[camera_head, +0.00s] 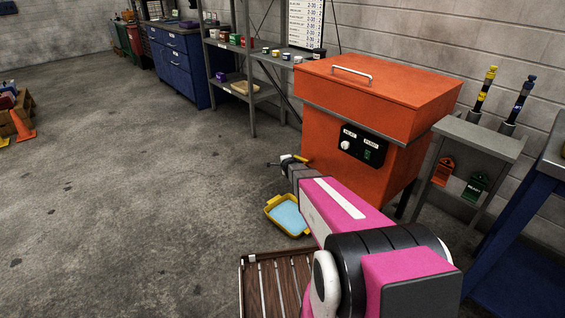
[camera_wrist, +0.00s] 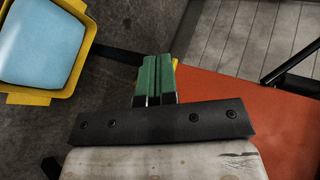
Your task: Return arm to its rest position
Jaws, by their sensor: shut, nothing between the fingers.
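My arm is pink and black and reaches forward in the head view, ending beside the orange cabinet. My gripper (camera_head: 284,161) is small there, near the cabinet's left front edge. In the wrist view my gripper (camera_wrist: 159,62) shows as two green fingers pressed together, with nothing between them.
The orange cabinet (camera_head: 378,92) with a lid handle and control panel stands right beside my arm. A yellow tray (camera_head: 269,205) with a blue inside lies below. A slatted wooden surface (camera_head: 262,298) is at the bottom. A grey stand (camera_head: 478,137) is at right.

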